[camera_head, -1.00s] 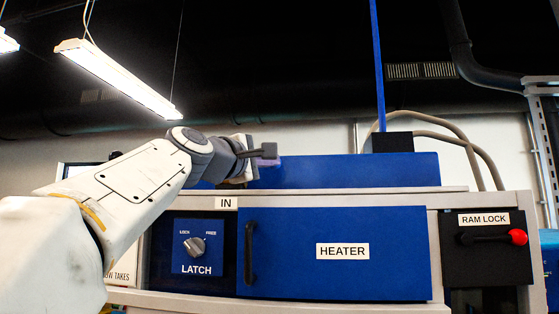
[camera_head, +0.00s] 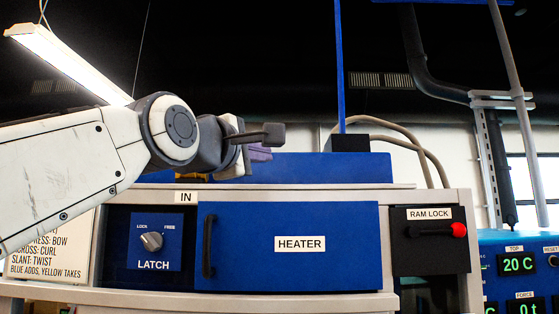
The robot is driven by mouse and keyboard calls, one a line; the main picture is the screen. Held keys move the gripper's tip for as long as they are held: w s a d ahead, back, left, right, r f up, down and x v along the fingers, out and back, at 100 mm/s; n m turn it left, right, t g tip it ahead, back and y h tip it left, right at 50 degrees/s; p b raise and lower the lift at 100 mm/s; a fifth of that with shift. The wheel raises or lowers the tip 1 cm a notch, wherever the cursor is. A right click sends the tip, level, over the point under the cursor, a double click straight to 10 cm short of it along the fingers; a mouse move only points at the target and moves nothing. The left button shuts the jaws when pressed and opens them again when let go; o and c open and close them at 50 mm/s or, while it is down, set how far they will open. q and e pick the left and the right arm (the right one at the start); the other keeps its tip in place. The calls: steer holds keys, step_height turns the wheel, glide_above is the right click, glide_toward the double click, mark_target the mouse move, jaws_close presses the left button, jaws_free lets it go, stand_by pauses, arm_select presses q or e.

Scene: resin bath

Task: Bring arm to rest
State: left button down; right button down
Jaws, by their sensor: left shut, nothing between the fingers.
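My left arm comes in from the left, its white forearm almost level across the picture. My left gripper (camera_head: 272,135) is seen from the side in front of the top of the machine, above the HEATER door (camera_head: 340,262). It looks shut and holds nothing. A small purple patch (camera_head: 258,153) shows just behind and below the fingertips; I cannot tell what it belongs to. My right gripper is out of the picture.
The blue HEATER door is closed, with a dark handle (camera_head: 208,246) at its left. The LATCH knob (camera_head: 151,241) is left of it. The RAM LOCK with its red knob (camera_head: 459,230) is at right. A blue display panel (camera_head: 520,240) reads 20 C.

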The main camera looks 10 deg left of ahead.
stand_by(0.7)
arm_select(q)
steer(key=s+d+f+m+g+b, duration=0.1)
steer(key=d+f+m+g+b, duration=0.2)
steer(key=f, duration=1)
steer(key=d+f+m+g+b, duration=0.1)
steer(key=d+f+m+g, duration=0.25)
steer(key=f, duration=0.85)
steer(key=s+d+f+m+g+b, duration=0.1)
steer(key=d+f+m+g+b, duration=0.2)
steer(key=f, duration=1)
steer(key=s+a+f+m+g+y+b, duration=0.1)
steer(key=s+a+f+m+g, duration=0.1)
steer(key=s+f, duration=0.5)
steer(key=s+a+f+m+g+y+b, duration=0.2)
steer(key=s+f+m+g, duration=0.2)
steer(key=f, duration=1)
steer(key=s+a+f+m+g+y+b, duration=0.1)
steer(key=s+a+f+m+g, duration=0.1)
steer(key=s+f+m, duration=0.6)
steer(key=s+f+g, duration=0.1)
steer(key=s+f, duration=0.2)
steer(key=shift+f, duration=0.3)
